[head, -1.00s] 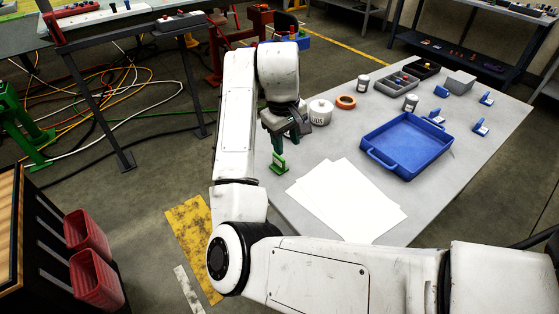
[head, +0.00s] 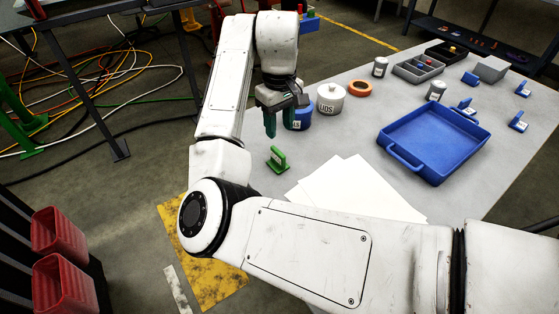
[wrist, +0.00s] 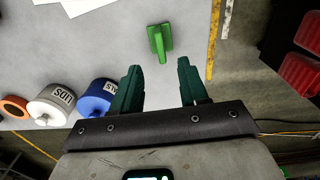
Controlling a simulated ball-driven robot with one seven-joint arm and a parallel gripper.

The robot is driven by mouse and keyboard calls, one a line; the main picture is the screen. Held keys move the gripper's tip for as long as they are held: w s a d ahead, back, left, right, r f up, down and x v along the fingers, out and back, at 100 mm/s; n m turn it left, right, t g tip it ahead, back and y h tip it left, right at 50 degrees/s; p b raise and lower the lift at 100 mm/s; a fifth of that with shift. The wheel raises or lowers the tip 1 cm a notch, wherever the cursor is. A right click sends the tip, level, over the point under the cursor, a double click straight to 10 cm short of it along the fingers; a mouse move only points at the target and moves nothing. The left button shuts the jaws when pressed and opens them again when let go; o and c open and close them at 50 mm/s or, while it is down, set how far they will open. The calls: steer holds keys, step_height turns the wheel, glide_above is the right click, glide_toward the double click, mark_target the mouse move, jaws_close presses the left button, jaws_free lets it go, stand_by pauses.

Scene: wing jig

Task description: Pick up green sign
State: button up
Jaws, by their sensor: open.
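The green sign (head: 277,159) stands on the grey table near its left edge in the head view, left of the white paper sheets. In the wrist view the green sign (wrist: 160,40) lies beyond my fingertips, roughly in line with the gap between them. My gripper (head: 285,128) is open and empty, behind the sign in the head view and apart from it. In the wrist view both dark green fingers of my gripper (wrist: 158,67) are spread wide.
A blue pot (head: 300,118) stands close beside my gripper, with a white labelled pot (head: 331,98) and an orange ring (head: 360,88) farther right. White sheets (head: 350,190) lie right of the sign. A blue tray (head: 430,165) is farther right. The table edge is near the sign.

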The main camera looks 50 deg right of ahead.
mark_target(278, 151)
step_height(278, 151, down, 5)
steer(key=shift+f+b, duration=0.1)
steer(key=shift+b, duration=0.45)
steer(key=f, duration=0.5)
steer(key=shift+w+d+f, duration=0.1)
steer(key=shift+w+f, duration=0.2)
steer(key=shift+w, duration=0.05)
jaws_close()
